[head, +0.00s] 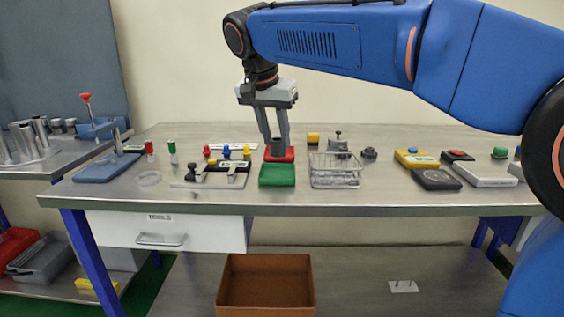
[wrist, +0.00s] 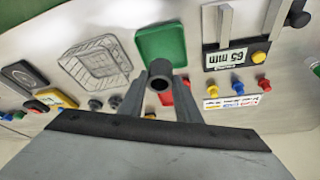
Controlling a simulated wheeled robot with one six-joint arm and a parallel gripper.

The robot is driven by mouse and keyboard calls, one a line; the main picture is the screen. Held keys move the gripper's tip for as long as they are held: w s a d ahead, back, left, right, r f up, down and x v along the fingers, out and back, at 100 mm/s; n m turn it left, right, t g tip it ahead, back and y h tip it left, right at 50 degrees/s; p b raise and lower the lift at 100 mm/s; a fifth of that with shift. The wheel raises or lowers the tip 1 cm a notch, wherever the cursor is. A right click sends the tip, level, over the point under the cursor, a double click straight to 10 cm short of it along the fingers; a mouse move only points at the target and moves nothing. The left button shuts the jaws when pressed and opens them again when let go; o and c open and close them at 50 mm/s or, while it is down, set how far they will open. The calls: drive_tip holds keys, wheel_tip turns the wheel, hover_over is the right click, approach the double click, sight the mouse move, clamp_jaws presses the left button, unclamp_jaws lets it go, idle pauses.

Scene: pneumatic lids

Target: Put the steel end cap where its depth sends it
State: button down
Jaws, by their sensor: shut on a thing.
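My gripper (head: 278,144) is shut on the steel end cap (head: 278,148), a dark grey hollow cylinder. In the wrist view the gripper (wrist: 161,90) has the cap (wrist: 160,83) between its fingertips, its round opening showing. The cap is over the red tray (head: 289,157); I cannot tell whether it touches it. The fingers hide part of the red tray in the wrist view (wrist: 182,92). The green tray (head: 277,175) lies just in front and also shows in the wrist view (wrist: 162,43). A depth gauge reading 65 mm (wrist: 227,58) stands to the left in the head view (head: 226,168).
A wire basket (head: 335,172) stands right of the trays. Red, blue and yellow pegs (head: 227,151) stand behind the gauge. Button boxes (head: 415,158) are farther right. A brown bin (head: 265,298) sits on the lower shelf. The bench's front strip is mostly clear.

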sight(274, 153)
drive_tip(key=shift+f, duration=2.85)
drive_tip(key=shift+f, duration=0.1)
drive_tip(key=c, duration=1.3)
unclamp_jaws()
drive_tip(key=v, duration=1.2)
drive_tip(key=shift+s+a, duration=0.1)
